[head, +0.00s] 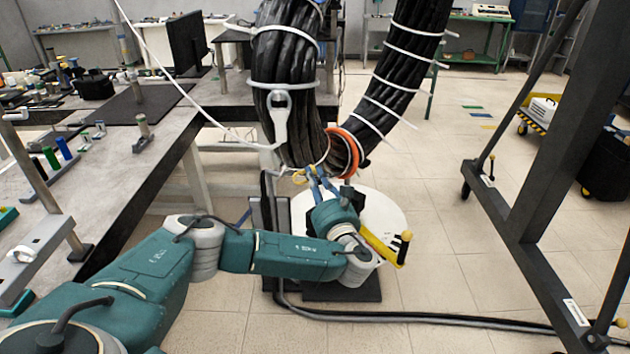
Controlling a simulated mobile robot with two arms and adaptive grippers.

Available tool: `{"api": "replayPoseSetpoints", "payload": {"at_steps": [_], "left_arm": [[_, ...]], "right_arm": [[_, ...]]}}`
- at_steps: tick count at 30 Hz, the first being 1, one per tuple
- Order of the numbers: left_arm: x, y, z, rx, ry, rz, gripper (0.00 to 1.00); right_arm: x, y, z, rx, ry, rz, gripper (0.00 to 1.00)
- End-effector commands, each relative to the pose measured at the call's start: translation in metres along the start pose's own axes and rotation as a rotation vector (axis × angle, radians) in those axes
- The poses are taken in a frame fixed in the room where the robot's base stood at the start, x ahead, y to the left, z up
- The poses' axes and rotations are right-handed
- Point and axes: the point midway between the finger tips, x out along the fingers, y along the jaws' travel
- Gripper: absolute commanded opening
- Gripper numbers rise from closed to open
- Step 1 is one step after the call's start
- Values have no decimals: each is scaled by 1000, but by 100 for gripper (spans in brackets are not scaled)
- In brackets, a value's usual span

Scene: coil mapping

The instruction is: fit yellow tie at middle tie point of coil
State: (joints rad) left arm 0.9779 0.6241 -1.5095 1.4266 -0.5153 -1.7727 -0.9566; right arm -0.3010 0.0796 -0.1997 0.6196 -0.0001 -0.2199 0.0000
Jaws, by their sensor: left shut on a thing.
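The coil (283,58) is a thick bundle of black cables hanging from above in a U shape, with white ties around it. Its bottom hangs at the middle of the head view. An orange ring (346,146) sits around the coil near its lowest bend. My left gripper (316,181) is just below the bend, with its blue fingers pointing up. My right gripper is not in view.
A workbench (158,105) with tools stands at the left. A round white surface (393,214) lies behind my left wrist. A dark frame (540,150) on castors stands at the right. Black cables (420,316) run along the floor. The tiled floor between coil and frame is clear.

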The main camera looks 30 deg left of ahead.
Motion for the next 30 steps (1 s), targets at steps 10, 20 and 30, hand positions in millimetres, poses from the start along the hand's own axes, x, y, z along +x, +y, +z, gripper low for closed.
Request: {"api": "replayPoseSetpoints", "payload": {"at_steps": [10, 20, 30], "left_arm": [[24, 0, 5, -1, -12, -1, 0], [44, 0, 10, 0, -8, -2, 0], [44, 0, 8, 0, -33, -1, 0]], "right_arm": [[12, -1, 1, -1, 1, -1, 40], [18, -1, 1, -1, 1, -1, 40], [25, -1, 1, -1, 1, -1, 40]]}}
